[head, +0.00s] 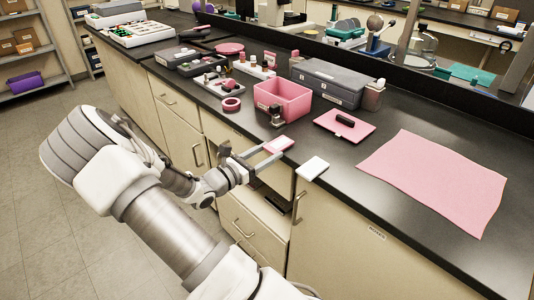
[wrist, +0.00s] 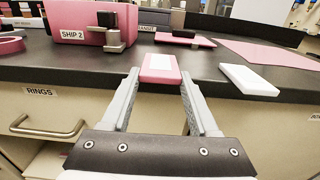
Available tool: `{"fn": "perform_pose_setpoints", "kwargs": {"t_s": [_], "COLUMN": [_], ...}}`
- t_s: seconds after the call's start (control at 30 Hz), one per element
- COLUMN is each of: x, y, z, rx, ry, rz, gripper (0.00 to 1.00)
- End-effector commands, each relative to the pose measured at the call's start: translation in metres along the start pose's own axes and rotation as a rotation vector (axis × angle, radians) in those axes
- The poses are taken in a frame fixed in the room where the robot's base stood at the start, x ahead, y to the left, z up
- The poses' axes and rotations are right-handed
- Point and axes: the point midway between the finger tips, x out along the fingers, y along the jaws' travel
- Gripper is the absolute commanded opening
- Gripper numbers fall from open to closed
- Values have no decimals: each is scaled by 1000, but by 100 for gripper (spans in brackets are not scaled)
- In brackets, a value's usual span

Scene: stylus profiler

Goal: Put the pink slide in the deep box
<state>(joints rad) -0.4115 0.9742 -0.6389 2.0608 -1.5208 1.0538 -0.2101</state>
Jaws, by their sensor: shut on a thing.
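The pink slide (head: 279,145), a small flat pink piece with a white label, is between my gripper's fingertips (head: 268,153) at the counter's front edge. In the wrist view the pink slide (wrist: 160,67) lies between the two fingers (wrist: 160,78), which are shut on its sides. Whether it is clear of the counter top is hard to tell. A pink open-topped box (head: 283,99), the deepest open box in view, stands behind it on the counter. In the wrist view this box (wrist: 75,20) reads "SHIP 2" and sits beyond the slide to the left.
A small dark metal device (head: 276,117) stands against the box's front. A white slide (head: 312,168) lies at the edge, right of my gripper. A pink tray with a black piece (head: 345,122), a pink mat (head: 435,180), a grey case (head: 327,80) and a pink ring (head: 231,104) are nearby.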

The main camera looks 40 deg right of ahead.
Motion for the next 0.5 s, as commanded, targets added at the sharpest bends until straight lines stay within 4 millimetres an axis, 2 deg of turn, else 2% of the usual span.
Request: {"fn": "perform_pose_setpoints", "kwargs": {"t_s": [0.37,0.4,0.5], "x": [0,0,0], "y": [0,0,0], "z": [-5,-4,-4], "rx": [1,1,1], "ry": [0,0,0], "rz": [0,0,0], "gripper": [0,66,84]}}
